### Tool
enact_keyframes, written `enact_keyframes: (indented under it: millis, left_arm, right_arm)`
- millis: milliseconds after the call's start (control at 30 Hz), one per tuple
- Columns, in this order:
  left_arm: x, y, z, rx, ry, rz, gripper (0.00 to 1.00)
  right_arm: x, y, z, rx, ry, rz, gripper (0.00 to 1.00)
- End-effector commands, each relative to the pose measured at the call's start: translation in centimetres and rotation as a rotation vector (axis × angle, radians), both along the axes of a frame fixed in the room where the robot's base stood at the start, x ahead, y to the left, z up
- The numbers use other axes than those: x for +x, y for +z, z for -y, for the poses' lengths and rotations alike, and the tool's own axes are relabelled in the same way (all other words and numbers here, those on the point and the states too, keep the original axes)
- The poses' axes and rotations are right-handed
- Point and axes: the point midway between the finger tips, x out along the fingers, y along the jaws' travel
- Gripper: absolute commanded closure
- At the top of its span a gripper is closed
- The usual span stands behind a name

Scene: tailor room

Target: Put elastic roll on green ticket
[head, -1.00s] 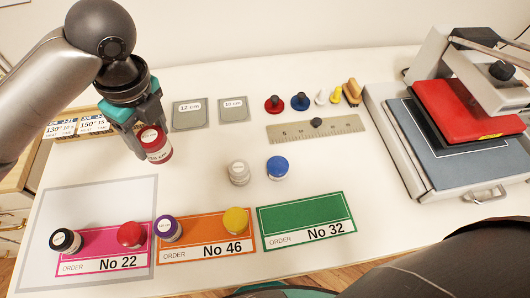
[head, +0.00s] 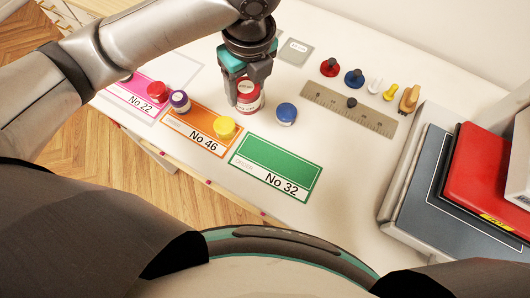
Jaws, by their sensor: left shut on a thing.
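The elastic roll, a small red roll with a pale label on top (head: 249,100), is between the fingers of my left gripper (head: 247,92). The label is too small to read. The left gripper is shut on it and points down, up and left of the green ticket. The green ticket, marked No 32 (head: 277,161), lies flat on the table with nothing on it. I cannot tell the exact height of the held roll above the table. My right gripper is not in view.
A blue-topped roll (head: 286,113) stands between the held roll and the green ticket. An orange ticket (head: 196,129) bears a yellow-topped roll (head: 225,127). The clear roll is hidden.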

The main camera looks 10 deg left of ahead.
Motion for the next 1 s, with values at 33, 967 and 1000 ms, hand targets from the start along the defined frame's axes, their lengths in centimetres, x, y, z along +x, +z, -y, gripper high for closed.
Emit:
enact_keyframes:
  millis: [33,967,1000]
  left_arm:
    - [-0.1,-0.2,0.0,0.0,0.0,-0.001,0.92]
    - [-0.2,-17.6,0.0,0.001,-0.002,-0.002,0.92]
    - [-0.2,-18.3,-0.1,0.002,0.0,-0.004,0.92]
  right_arm:
    - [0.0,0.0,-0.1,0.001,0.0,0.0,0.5]
    - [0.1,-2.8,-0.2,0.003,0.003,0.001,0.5]
    - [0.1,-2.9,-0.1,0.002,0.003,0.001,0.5]
